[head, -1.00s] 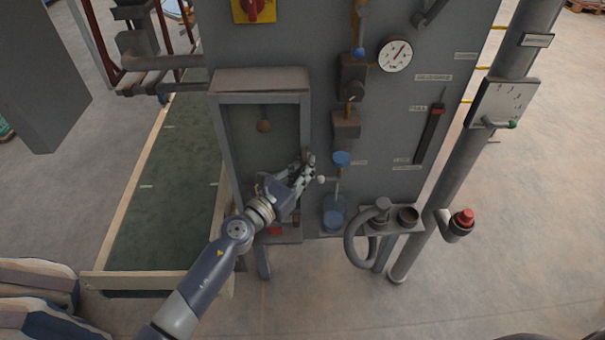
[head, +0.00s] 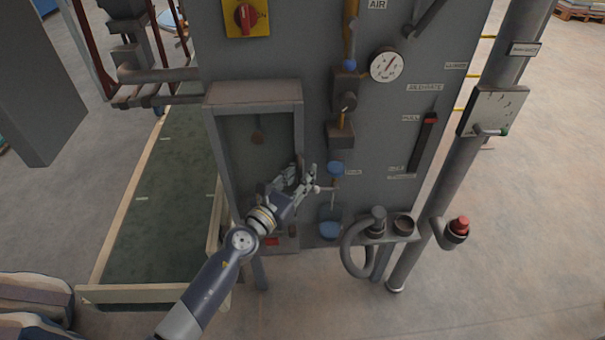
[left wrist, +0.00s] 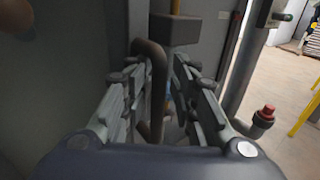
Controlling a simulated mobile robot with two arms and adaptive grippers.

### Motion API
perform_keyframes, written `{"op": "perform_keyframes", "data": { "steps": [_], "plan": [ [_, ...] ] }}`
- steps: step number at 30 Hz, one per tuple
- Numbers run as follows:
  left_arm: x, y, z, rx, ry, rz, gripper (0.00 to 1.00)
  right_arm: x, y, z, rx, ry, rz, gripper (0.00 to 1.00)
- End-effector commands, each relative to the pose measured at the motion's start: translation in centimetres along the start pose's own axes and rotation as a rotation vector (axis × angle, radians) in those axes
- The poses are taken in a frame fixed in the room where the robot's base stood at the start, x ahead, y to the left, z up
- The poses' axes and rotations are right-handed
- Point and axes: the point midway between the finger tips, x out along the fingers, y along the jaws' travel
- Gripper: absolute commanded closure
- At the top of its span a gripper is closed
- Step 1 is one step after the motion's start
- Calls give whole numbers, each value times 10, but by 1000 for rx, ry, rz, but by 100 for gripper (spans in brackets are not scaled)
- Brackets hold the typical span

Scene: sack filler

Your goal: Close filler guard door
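The filler guard door area is a grey-framed recess (head: 299,130) with a dark panel (head: 262,155) on the left of the machine front. I cannot tell how far the door stands open. My left gripper (head: 313,180) is at the recess's lower right edge, its fingers spread and pointing right. In the left wrist view, the open left gripper (left wrist: 160,75) has a brown curved bar (left wrist: 157,58) between its fingers, nearer the left finger. The bar looks like a handle; contact is unclear. A dark flat panel (left wrist: 70,65) fills the left of that view. My right gripper is not in view.
A grey hose (head: 350,250) hangs below. A post with a red button (head: 459,225) stands at the right. A green conveyor (head: 165,215) lies left; sacks (head: 35,300) are at lower left.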

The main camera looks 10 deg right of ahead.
Motion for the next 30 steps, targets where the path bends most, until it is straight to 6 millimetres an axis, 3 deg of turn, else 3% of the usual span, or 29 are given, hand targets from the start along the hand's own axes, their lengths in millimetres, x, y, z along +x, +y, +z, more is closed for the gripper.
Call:
{"op": "perform_keyframes", "data": {
  "steps": [1, 8, 14, 17, 24, 30],
  "plan": [
    [2, 6, 11, 3, -18, 12, 69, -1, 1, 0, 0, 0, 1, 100],
    [0, 6, 10, 2, -17, 12, 69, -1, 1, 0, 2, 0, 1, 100],
    [-16, 6, 8, 3, -15, 11, 69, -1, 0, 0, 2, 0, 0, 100],
    [-30, 6, 7, 3, -13, 12, 69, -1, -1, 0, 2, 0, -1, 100],
    [-82, 4, 3, 2, -6, 10, 69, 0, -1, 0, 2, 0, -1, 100],
    [-110, 4, 2, 3, -4, 9, 69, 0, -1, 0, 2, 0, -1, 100]
  ]
}}
